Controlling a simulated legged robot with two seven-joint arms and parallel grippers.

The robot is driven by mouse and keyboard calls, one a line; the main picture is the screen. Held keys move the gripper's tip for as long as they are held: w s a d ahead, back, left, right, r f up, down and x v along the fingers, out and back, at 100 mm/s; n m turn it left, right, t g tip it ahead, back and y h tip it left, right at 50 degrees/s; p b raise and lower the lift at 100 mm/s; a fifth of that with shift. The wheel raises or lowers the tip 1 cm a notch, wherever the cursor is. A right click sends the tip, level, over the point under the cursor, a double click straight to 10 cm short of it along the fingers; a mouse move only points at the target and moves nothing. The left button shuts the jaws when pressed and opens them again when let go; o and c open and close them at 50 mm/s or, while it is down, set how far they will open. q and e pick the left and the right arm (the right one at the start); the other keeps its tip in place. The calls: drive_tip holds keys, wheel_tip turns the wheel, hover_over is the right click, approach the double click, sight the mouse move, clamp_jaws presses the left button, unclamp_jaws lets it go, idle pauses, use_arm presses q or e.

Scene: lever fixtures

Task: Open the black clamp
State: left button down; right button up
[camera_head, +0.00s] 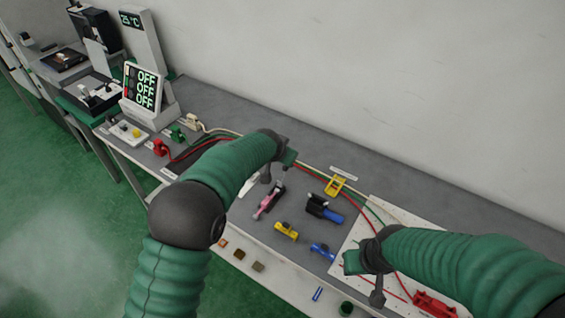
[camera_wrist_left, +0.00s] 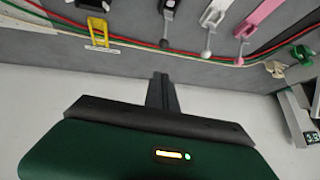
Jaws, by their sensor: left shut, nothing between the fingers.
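A black clamp-like piece with a blue handle (camera_head: 323,208) lies on the grey bench top (camera_head: 225,128). To its left is a pink-handled piece with a black end (camera_head: 269,201); I cannot tell for sure which of the two is the black clamp. In the left wrist view, a black body (camera_wrist_left: 95,4) is cut off by the top edge, and a dark lever with a grey ball end (camera_wrist_left: 167,12) is right of it. My left gripper (camera_wrist_left: 164,92) is shut and empty, apart from these pieces. My right gripper (camera_head: 377,297) is at the lower right; its fingers are unclear.
A yellow bracket (camera_head: 336,186), yellow piece (camera_head: 286,231) and small blue piece (camera_head: 322,251) are nearby. Red and green cables run along the bench. A white board (camera_head: 350,238) lies at right, partly under my right arm. A display reading OFF (camera_head: 143,86) stands far left.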

use_arm(q)
drive_tip(key=shift+s+a+r, duration=0.1)
drive_tip(key=shift+s+r, duration=0.15)
drive_tip(key=shift+r, duration=0.55)
drive_tip(key=shift+s+r, duration=0.25)
drive_tip(key=shift+r, duration=0.55)
drive_tip(key=shift+s+a+r, duration=0.1)
drive_tip(key=shift+s+r, duration=0.15)
drive_tip(key=shift+r, duration=0.55)
drive_tip(key=shift+d+f, duration=0.1)
drive_tip(key=s+a+f+n+g, duration=0.1)
drive_tip(key=s+a+f+n, duration=0.1)
drive_tip(key=s+a, duration=0.5)
drive_tip(key=s+a+f+n+g+y, duration=0.1)
drive_tip(key=s+a+f+n+g, duration=0.1)
drive_tip(key=s+a, duration=0.6)
drive_tip(key=s+a+f+n+g+y, duration=0.1)
drive_tip(key=s+a+f, duration=0.3)
drive_tip(key=s, duration=1.4)
drive_tip(key=shift+s+a+f+n+g, duration=0.35)
drive_tip(key=shift+a+n, duration=0.35)
drive_tip(key=shift+a, duration=1)
drive_tip(key=shift+a+r, duration=0.1)
drive_tip(key=shift+a, duration=0.25)
drive_tip(key=shift+d, duration=0.25)
